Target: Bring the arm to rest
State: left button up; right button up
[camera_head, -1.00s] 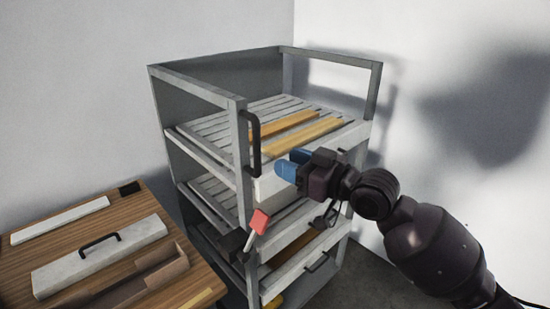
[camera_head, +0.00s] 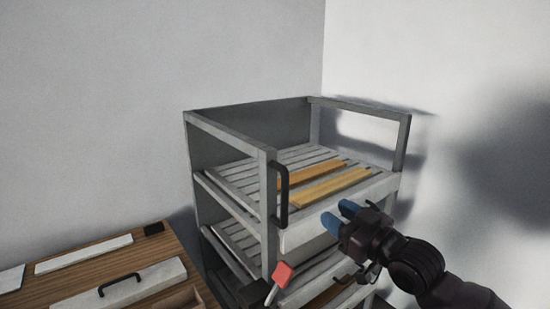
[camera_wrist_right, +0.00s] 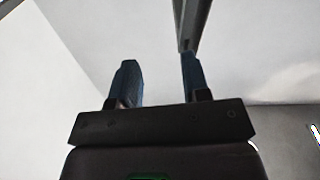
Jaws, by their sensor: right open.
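My right gripper (camera_head: 341,216) has blue fingertips and is in front of the grey slatted rack (camera_head: 267,190), near the front edge of its top shelf. The fingers are apart with nothing between them. In the right wrist view the two blue fingers (camera_wrist_right: 160,80) also stand apart and empty, with pale wall behind them and a grey bar close to the right finger. My right arm comes in from the lower right. My left gripper is not in view.
Two yellow-brown wooden strips (camera_head: 330,186) lie on the top shelf. A black handle (camera_head: 281,195) is on the rack's front post, with a red-ended piece (camera_head: 284,273) below. At lower left, a wooden table (camera_head: 75,283) carries a pale lid with a handle (camera_head: 150,279). White wall stands right.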

jog(key=s+d+f+m+h, duration=0.2)
jog(key=s+d+f+h, duration=0.1)
jog(key=f, duration=0.4)
jog(key=s+d+f+m+h, duration=0.1)
jog(key=s+d+f+h, duration=0.15)
jog(key=f, duration=0.45)
jog(key=s+d+f+m+h, duration=0.2)
jog(key=d+f, duration=0.2)
jog(key=f, duration=0.4)
jog(key=s+d+f+m+g+h, duration=0.1)
jog(key=s+d+f+h, duration=0.1)
jog(key=s+f, duration=0.5)
jog(key=s+d+f+m+g+h, duration=0.2)
jog(key=s+f, duration=0.6)
jog(key=s, duration=0.3)
jog(key=shift+s+d+g, duration=0.15)
jog(key=shift+d+g, duration=0.15)
